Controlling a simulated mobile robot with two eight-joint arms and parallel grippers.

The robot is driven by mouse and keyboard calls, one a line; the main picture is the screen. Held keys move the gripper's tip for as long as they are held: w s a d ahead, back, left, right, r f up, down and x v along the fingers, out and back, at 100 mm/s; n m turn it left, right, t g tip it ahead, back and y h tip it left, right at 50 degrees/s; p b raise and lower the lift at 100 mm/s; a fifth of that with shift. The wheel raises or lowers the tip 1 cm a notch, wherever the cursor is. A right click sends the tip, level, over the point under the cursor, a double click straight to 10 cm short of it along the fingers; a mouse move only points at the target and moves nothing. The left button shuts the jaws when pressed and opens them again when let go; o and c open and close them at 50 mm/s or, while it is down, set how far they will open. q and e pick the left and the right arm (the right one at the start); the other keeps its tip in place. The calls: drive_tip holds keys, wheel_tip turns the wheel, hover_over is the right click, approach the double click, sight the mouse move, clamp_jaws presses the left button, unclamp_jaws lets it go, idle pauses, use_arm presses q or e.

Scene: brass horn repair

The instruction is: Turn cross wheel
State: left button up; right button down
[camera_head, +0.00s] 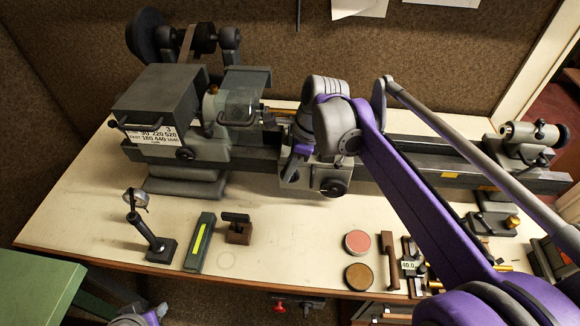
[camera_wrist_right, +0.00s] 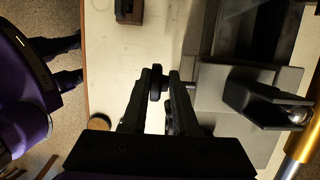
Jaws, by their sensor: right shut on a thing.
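The lathe's cross wheel (camera_wrist_right: 156,82) is a small dark wheel on a short shaft at the front of the carriage. In the wrist view it sits between the two black fingertips of my right gripper (camera_wrist_right: 158,88), which is shut on it. In the head view my right gripper (camera_head: 291,170) reaches down to the carriage front, and its wrist and fingers hide most of the wheel. My left gripper (camera_wrist_right: 70,60) shows at the left of the wrist view beyond the bench edge, its two dark fingers apart and empty.
Another black handwheel (camera_head: 333,187) is close to the right of my right gripper. The bench between block and tins is clear.

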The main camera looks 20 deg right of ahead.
drive_tip(key=shift+a+f+g+h+b, duration=0.1)
drive_tip(key=shift+a+f+g+h, duration=0.1)
drive_tip(key=shift+g+h, duration=0.5)
drive_tip(key=shift+a+f+g+h+b, duration=0.1)
drive_tip(key=shift+a+g+h+b, duration=0.2)
drive_tip(key=shift+h, duration=0.6)
drive_tip(key=shift+a+f+g+h+p, duration=0.1)
drive_tip(key=shift+g+h, duration=0.5)
drive_tip(key=shift+h, duration=0.2)
drive_tip(key=c, duration=1)
unclamp_jaws()
drive_tip(key=shift+o, duration=0.6)
drive_tip(key=shift+r, duration=0.2)
drive_tip(key=v, duration=1)
drive_tip(key=shift+r+p, duration=0.35)
drive_tip(key=shift+p, duration=0.1)
drive_tip(key=shift+w+a, duration=0.1)
drive_tip(key=shift+a, duration=0.05)
